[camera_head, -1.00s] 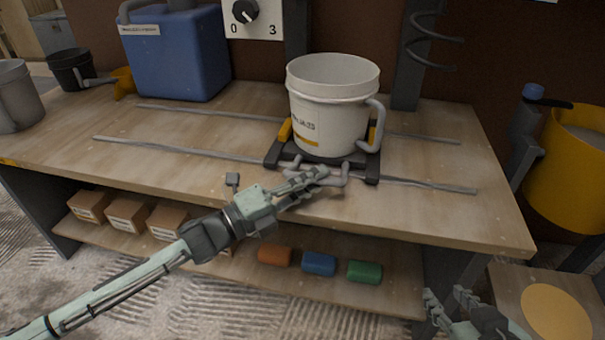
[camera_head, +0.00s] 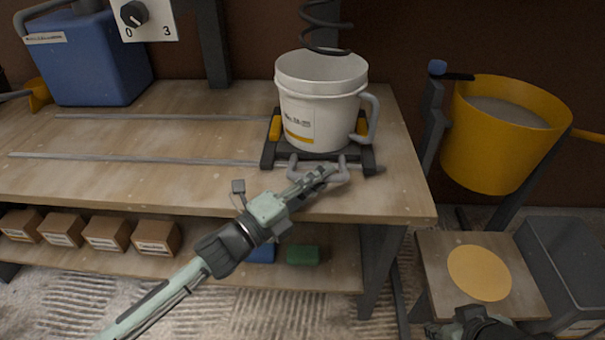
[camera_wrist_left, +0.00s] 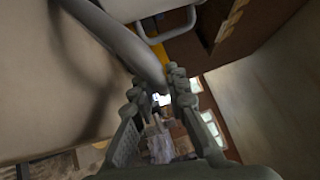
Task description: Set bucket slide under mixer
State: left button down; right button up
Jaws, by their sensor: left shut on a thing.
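The white bucket (camera_head: 322,118) stands upright on the dark slide (camera_head: 268,153) with yellow clamps, at the right end of the rails. The mixer's dark spiral (camera_head: 326,14) hangs over the bucket; its lowest coil overlaps the rear rim in the picture, and their exact depth is hard to tell. My left gripper (camera_head: 316,179) is shut on the slide's grey front handle (camera_head: 338,177). In the left wrist view the gripper (camera_wrist_left: 158,82) has the grey handle bar (camera_wrist_left: 122,38) between its fingers. My right gripper (camera_head: 475,325) is at the bottom edge, its fingers mostly out of view.
Rails (camera_head: 130,158) run left along the workbench (camera_head: 110,190). A blue canister (camera_head: 95,60) and a dial panel (camera_head: 145,18) are at the back left. A yellow tub (camera_head: 505,140) stands right, above a low stand (camera_head: 432,265). Cardboard boxes (camera_head: 105,233) are below.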

pick_arm(q)
jog(key=shift+s+d, duration=0.1)
jog(key=shift+d, duration=0.35)
pick_arm(e)
jog(key=shift+s+d, duration=0.2)
jog(key=shift+s, duration=0.05)
pick_arm(q)
jog(key=c, duration=1.5)
grip_release()
jog(key=shift+d, duration=0.2)
jog(key=shift+a, duration=0.1)
pick_arm(e)
jog(key=shift+d+f, duration=0.1)
pick_arm(q)
jog(key=shift+a+f, duration=0.1)
jog(key=shift+a, duration=0.05)
jog(key=v, duration=1.1)
jog(key=shift+s+a, duration=0.2)
jog(key=shift+s, duration=0.1)
